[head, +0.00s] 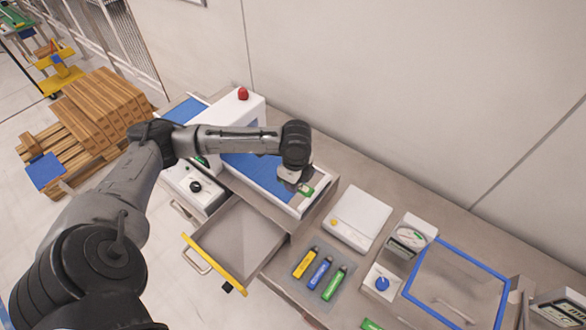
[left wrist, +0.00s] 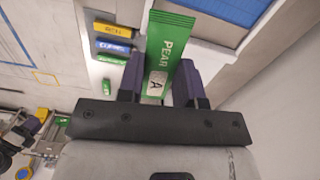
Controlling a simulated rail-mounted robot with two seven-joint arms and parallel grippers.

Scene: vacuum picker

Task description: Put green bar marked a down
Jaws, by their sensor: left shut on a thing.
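The green bar (head: 308,190) carries the word PEAR and the letter A in the left wrist view (left wrist: 170,40). My left gripper (head: 299,182) is shut on it, with one dark finger on each side in the left wrist view (left wrist: 159,80). In the head view the bar is at the near right end of the blue belt (head: 250,168). Whether it touches the surface below cannot be told. My right gripper is not in view.
A grey tray (head: 338,262) holds yellow (head: 304,263), blue (head: 320,273) and green (head: 335,284) bars. A white flat device (head: 358,217) stands right of the belt. An open drawer (head: 216,276) juts out in front.

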